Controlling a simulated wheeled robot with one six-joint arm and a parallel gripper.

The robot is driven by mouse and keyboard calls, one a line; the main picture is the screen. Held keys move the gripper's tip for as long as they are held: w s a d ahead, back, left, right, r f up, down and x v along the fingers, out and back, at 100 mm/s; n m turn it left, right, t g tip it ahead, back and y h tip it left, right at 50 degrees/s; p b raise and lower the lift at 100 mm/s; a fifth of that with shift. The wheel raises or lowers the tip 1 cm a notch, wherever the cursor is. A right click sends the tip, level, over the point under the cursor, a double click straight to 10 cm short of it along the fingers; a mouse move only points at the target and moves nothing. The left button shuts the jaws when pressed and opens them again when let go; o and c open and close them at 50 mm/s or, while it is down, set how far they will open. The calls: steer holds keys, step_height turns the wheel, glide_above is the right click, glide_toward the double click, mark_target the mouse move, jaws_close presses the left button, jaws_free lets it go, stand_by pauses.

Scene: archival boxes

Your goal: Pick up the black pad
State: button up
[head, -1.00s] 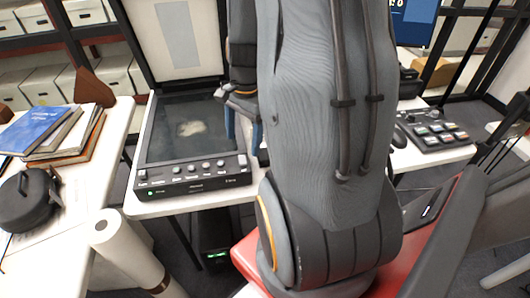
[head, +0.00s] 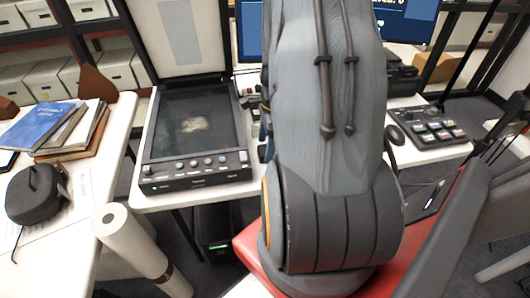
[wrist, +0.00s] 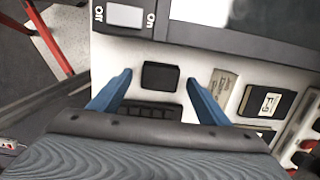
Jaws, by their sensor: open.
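The black pad (wrist: 160,76) is a small dark square lying flat on the white table (wrist: 110,62) in the wrist view. My gripper (wrist: 159,80) is open, with one blue finger on either side of the pad and a visible gap on both sides. I cannot tell how high the fingertips are above the table. A dark ridged strip (wrist: 148,110) lies just below the pad in the picture, partly covered by my gripper's body. In the head view my arm hides the pad and most of the gripper.
A flatbed scanner (head: 197,181) with its lid up stands on the table. A tan card (wrist: 222,82) and a labelled black box (wrist: 266,102) lie right of the pad. A button panel (head: 432,130) is at right. Books (head: 88,136) and a paper roll (head: 130,245) are at left.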

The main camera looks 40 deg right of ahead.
steer(key=shift+f, duration=0.7)
steer(key=shift+c, duration=0.2)
steer(key=c, duration=1.1)
step_height(320, 180, up, 10)
